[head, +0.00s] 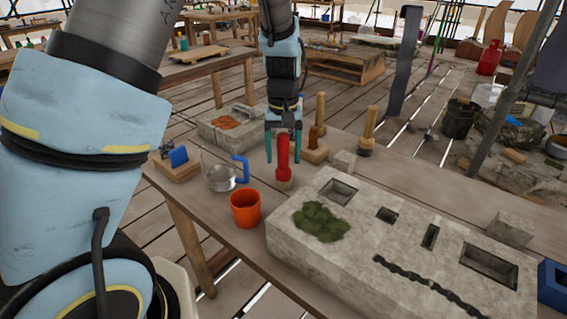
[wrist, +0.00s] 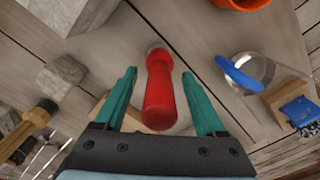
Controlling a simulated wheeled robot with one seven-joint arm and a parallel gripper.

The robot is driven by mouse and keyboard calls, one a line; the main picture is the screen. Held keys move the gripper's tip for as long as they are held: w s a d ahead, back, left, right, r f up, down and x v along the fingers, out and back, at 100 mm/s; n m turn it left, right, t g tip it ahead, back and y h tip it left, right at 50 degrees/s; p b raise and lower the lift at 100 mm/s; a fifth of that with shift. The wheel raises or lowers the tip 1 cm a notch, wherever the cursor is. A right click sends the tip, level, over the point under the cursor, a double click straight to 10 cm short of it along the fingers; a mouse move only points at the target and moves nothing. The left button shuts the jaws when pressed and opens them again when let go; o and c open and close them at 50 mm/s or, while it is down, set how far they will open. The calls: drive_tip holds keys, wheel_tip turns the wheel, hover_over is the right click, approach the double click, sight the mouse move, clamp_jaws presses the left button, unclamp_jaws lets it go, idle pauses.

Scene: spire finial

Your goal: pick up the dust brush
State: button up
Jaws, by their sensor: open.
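A red-handled tool, which looks like the dust brush (head: 283,158), stands upright on the wooden table with its handle up and a small pale end at the bottom. It also shows in the wrist view (wrist: 160,90), where its lower end is small and greyish. My gripper (head: 283,154) is open and points down over it. In the wrist view, the teal fingers of my gripper (wrist: 159,76) lie one on each side of the red handle, with a visible gap on both sides. The bristles are too small to make out.
A clear jug with a blue handle (head: 222,176), an orange cup (head: 245,208) and a wooden block with a blue piece (head: 177,162) stand to the left. A large stone block (head: 360,262) is to the right. Wooden-handled mallets (head: 368,130) stand behind.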

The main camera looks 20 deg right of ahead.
drive_tip(key=shift+f, duration=0.25)
clamp_jaws()
idle(0.4)
